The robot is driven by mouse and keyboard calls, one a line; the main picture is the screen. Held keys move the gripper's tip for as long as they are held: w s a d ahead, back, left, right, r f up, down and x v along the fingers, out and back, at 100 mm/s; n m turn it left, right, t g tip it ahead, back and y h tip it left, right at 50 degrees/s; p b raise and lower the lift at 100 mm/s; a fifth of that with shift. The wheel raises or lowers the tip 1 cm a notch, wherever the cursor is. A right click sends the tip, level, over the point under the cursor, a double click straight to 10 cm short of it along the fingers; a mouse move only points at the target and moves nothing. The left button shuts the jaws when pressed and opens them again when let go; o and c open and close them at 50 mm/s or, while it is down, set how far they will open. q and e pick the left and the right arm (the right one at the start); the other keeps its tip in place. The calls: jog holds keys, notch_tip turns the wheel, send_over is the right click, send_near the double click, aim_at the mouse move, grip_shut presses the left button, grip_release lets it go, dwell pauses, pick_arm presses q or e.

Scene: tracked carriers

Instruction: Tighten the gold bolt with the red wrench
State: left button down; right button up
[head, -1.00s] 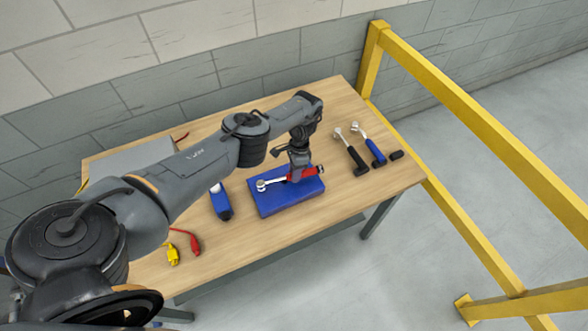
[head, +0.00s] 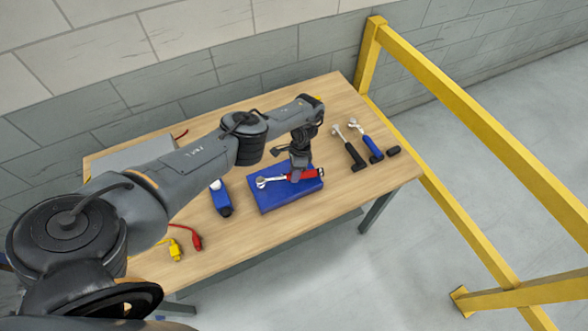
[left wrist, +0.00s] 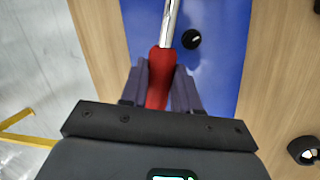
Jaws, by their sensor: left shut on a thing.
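The red wrench has a red handle (head: 308,174) and a silver shaft and head (head: 263,182). It lies over the blue block (head: 285,199) on the table, its head toward the block's left end. My left gripper (head: 298,174) is shut on the handle from above. In the left wrist view the red handle (left wrist: 160,75) sits between both fingers and the silver shaft runs out of the top edge. I cannot make out the gold bolt; the wrench head covers that spot in the head view. My right gripper is not in view.
A black-handled wrench (head: 355,155), a blue-handled wrench (head: 371,145) and a small black piece (head: 393,151) lie to the right. A blue bottle-like object (head: 221,200) stands left of the block. Yellow (head: 176,250) and red (head: 195,240) clips lie front left. A yellow rail (head: 470,120) runs beyond the table.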

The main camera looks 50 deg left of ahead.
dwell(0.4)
pick_arm(q)
jog(key=shift+s+d+r+m+p, duration=0.1)
jog(key=shift+s+d+m+p, duration=0.1)
jog(key=shift+d+m+p, duration=0.3)
jog(key=shift+a, duration=0.25)
jog(key=shift+w+a+n+b, duration=0.2)
jog(key=shift+n+b, duration=0.2)
jog(key=shift+b, duration=0.15)
jog(key=shift+r+p, duration=1.7)
